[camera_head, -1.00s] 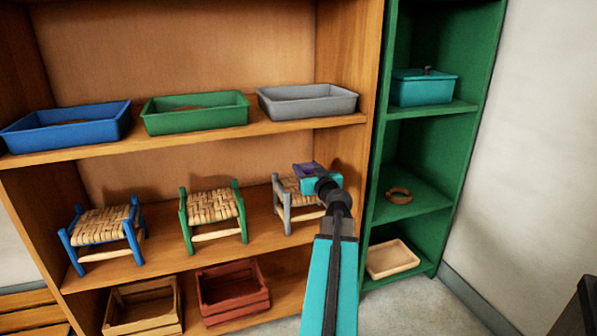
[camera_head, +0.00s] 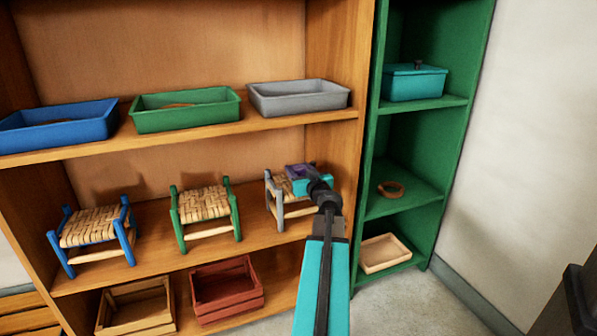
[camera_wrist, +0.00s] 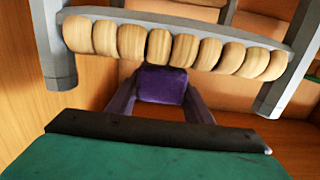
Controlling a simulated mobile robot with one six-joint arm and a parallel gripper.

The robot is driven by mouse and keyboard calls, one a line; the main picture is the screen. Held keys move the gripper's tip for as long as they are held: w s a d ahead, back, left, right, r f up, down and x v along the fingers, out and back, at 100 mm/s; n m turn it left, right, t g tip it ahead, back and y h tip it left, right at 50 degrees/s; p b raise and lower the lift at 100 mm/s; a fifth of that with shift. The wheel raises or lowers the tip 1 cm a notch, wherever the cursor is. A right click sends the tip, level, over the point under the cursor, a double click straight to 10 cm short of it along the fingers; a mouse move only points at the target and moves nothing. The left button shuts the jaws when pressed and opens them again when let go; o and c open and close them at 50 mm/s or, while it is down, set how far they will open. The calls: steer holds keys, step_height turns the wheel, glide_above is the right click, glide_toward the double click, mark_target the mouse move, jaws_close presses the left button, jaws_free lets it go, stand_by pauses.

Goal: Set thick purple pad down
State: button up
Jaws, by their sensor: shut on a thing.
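The thick purple pad (camera_head: 297,170) is in my gripper (camera_head: 305,179), over or against the right part of the grey stool (camera_head: 278,187). The stool has a woven straw seat and stands on the middle shelf. In the wrist view the purple pad (camera_wrist: 162,85) sits between the two fingers of my gripper (camera_wrist: 160,93). The stool's grey frame and rounded woven edge (camera_wrist: 170,42) run across the top of that view, close to the pad. My gripper and wrist hide part of the stool in the head view. I cannot tell whether the pad touches the seat.
A green stool (camera_head: 203,206) and a blue stool (camera_head: 92,229) stand to the left. Blue (camera_head: 60,128), green (camera_head: 186,112) and grey (camera_head: 300,98) trays line the shelf above. Wooden (camera_head: 136,306) and red (camera_head: 227,289) crates sit below. A green shelf unit (camera_head: 425,150) stands right.

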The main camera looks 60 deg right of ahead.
steer(key=shift+w+a+f, duration=0.15)
steer(key=shift+w+f, duration=0.05)
steer(key=shift+f, duration=0.05)
steer(key=shift+f, duration=0.1)
steer(key=o, duration=1)
steer(key=shift+s, duration=0.1)
